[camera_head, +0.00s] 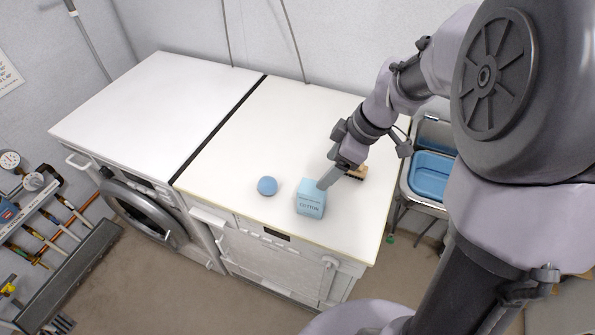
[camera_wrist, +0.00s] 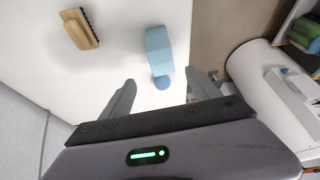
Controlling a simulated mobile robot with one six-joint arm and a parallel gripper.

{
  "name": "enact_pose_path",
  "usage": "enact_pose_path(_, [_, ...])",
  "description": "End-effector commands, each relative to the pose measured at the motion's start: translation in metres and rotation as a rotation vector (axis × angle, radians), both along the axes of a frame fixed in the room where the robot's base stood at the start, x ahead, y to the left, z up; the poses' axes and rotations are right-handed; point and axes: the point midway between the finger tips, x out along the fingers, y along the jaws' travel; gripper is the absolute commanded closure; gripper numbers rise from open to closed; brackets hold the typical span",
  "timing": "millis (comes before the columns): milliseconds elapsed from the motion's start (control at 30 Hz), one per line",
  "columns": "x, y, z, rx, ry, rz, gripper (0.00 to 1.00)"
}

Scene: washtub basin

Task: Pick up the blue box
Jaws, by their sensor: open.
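The light blue box (camera_head: 311,199) with printing on its front stands on the white counter top, near its front edge. It also shows in the wrist view (camera_wrist: 158,48), ahead of the fingertips and roughly between their lines. My gripper (camera_head: 328,180) is above the counter at the box's upper right in the head view, where a finger overlaps the box's top corner. In the wrist view the gripper (camera_wrist: 170,88) has its two fingers spread with nothing held between them. I cannot tell the exact gap between fingers and box.
A blue ball (camera_head: 267,186) lies left of the box; in the wrist view the ball (camera_wrist: 162,82) is between the box and my gripper. A wooden brush (camera_wrist: 80,28) lies on the counter, partly behind my gripper in the head view. The counter's left part (camera_head: 150,100) is clear.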

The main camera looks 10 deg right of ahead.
Motion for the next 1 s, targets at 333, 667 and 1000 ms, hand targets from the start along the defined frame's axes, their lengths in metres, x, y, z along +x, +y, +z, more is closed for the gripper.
enact_pose_path(333, [0.017, 0.029, -0.086, 0.0, 0.002, 0.0, 0.29])
enact_pose_path(667, [0.019, 0.041, -0.133, 0.001, 0.004, 0.002, 0.29])
enact_pose_path(1000, [0.023, 0.045, -0.139, 0.0, 0.001, -0.002, 0.45])
